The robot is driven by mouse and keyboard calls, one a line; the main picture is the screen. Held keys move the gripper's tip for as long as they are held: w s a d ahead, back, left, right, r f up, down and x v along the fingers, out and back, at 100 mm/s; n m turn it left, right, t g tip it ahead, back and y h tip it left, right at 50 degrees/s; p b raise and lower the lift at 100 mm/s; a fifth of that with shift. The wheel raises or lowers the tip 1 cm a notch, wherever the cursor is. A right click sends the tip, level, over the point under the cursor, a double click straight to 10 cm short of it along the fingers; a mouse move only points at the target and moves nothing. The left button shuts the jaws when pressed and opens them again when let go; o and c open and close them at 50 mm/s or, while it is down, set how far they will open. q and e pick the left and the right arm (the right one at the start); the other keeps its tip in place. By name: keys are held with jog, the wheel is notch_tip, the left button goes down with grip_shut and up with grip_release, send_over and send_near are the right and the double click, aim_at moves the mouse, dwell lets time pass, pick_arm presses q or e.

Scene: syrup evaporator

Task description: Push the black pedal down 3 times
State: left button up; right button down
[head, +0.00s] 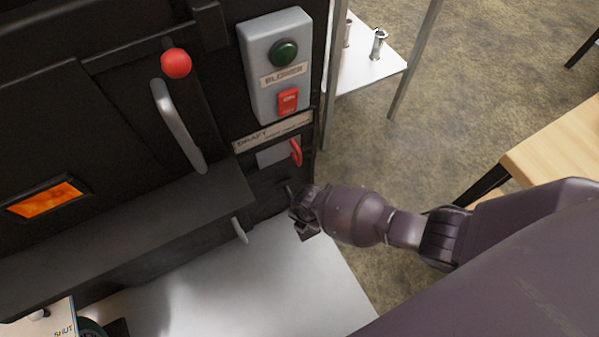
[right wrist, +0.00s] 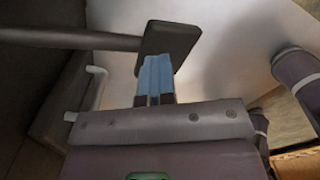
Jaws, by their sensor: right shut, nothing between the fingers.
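The black pedal (right wrist: 183,40) shows in the right wrist view as a flat, square dark pad on a long dark bar that runs off to the left. My right gripper (right wrist: 157,60) is shut and empty, with its blue fingertips right at the pad, overlapping its near edge. I cannot tell whether they touch it. In the head view my right gripper (head: 303,219) is low, beside the black evaporator front, and the arm mostly hides the pedal. My left gripper is not in view.
The black evaporator (head: 110,130) fills the left, with a grey door handle (head: 178,125), blower switch box (head: 262,60) and red draft lever (head: 296,152). A pale metal sheet (head: 270,285) lies below. A wooden table (head: 560,145) stands at the right.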

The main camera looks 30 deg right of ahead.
jog(key=shift+w+r+p, duration=0.3)
jog(key=shift+r, duration=0.5)
jog(key=shift+r+p, duration=0.3)
jog(key=shift+r, duration=0.05)
jog(key=shift+s+r+p, duration=0.2)
jog(key=shift+r+p, duration=0.4)
jog(key=shift+r, duration=0.2)
jog(key=shift+s+r+p, duration=0.15)
jog(key=shift+r+p, duration=0.45)
jog(key=shift+r, duration=0.2)
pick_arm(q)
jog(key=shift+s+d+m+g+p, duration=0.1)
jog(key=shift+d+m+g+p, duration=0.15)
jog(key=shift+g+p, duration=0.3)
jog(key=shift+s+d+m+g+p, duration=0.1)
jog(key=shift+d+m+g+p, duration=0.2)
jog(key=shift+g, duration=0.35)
pick_arm(e)
jog(key=shift+s+r, duration=0.25)
jog(key=shift+r, duration=0.35)
jog(key=shift+s+r, duration=0.25)
jog(key=shift+r, duration=0.3)
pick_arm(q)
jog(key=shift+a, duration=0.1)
